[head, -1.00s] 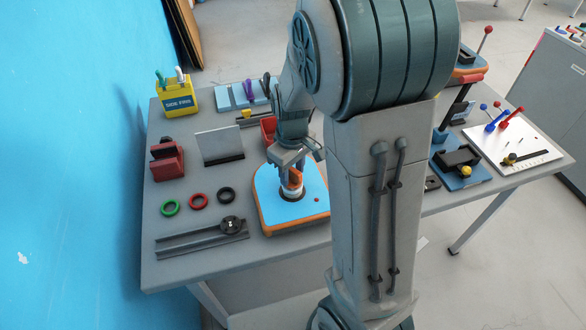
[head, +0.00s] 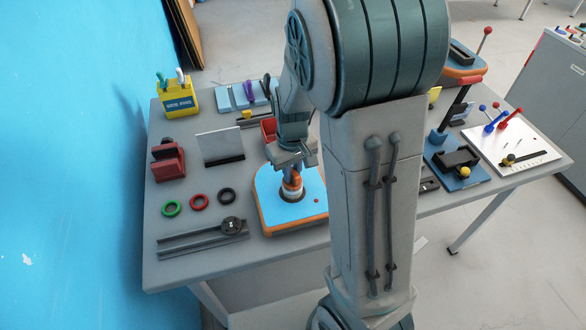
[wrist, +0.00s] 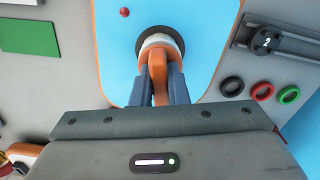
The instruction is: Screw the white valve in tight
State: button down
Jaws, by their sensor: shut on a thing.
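A white valve (wrist: 158,40) with an orange upper part (wrist: 158,78) sits in the dark round opening (wrist: 172,38) of a blue board with an orange edge (wrist: 108,55). In the head view the valve (head: 292,192) stands upright on the board (head: 272,212). My gripper (wrist: 160,80) points down from above, its two fingers shut on either side of the orange part. In the head view my gripper (head: 291,172) covers the valve's top. I cannot tell how deep the valve's thread sits.
Green, red and black rings (head: 198,201) lie left of the board. A dark rail with a round knob (head: 231,225) lies in front of them. A red clamp (head: 168,160) and an upright grey plate (head: 220,147) stand behind. A red bin (head: 268,127) is close behind the board.

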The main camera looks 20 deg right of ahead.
dwell(0.3)
jog(key=shift+r+m+p, duration=0.1)
jog(key=shift+m+p, duration=0.3)
jog(key=shift+m, duration=1.5)
jog(key=shift+m+p, duration=0.6)
jog(key=shift+m, duration=1.1)
jog(key=shift+p, duration=0.3)
